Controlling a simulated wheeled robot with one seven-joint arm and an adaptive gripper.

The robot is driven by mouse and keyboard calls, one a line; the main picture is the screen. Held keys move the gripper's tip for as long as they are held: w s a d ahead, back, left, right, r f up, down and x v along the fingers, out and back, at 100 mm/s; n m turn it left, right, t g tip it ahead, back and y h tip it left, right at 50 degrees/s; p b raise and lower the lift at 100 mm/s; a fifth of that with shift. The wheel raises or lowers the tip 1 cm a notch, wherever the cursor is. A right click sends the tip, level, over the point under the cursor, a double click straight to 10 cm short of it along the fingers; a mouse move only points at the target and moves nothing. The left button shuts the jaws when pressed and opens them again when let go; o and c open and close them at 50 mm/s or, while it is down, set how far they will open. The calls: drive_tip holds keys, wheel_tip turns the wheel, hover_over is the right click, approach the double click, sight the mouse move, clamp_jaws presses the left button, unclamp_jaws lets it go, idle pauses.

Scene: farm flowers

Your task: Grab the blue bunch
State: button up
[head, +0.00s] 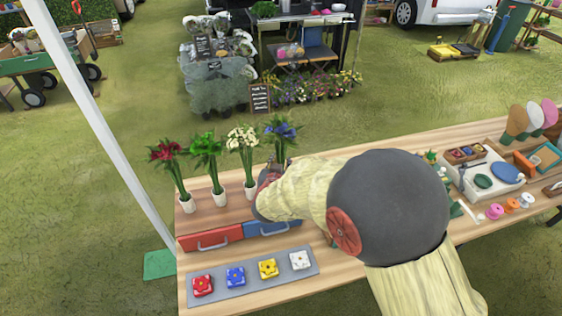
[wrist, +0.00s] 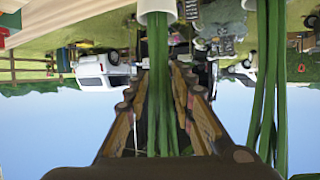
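The blue bunch (head: 283,128) stands at the right end of a row of flower bunches on the wooden table in the head view. Its lower stems and vase are hidden behind my arm. My gripper (head: 273,176) is at the level of its stems; the fingertips are mostly hidden there. In the wrist view, which is upside down, green stems (wrist: 158,95) run between the two fingers of my gripper (wrist: 160,85), with a white vase (wrist: 156,8) at the top. The fingers stand apart on both sides of the stems, and I see no clear squeeze.
White-flowered (head: 242,138), green (head: 207,146) and red (head: 166,152) bunches stand left of the blue one. Neighbouring stems (wrist: 268,80) are close on the wrist view's right. Red (head: 210,238) and blue (head: 272,228) drawers and a tray (head: 225,291) of coloured blocks lie in front.

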clamp_jaws()
drive_tip(key=shift+r, duration=0.15)
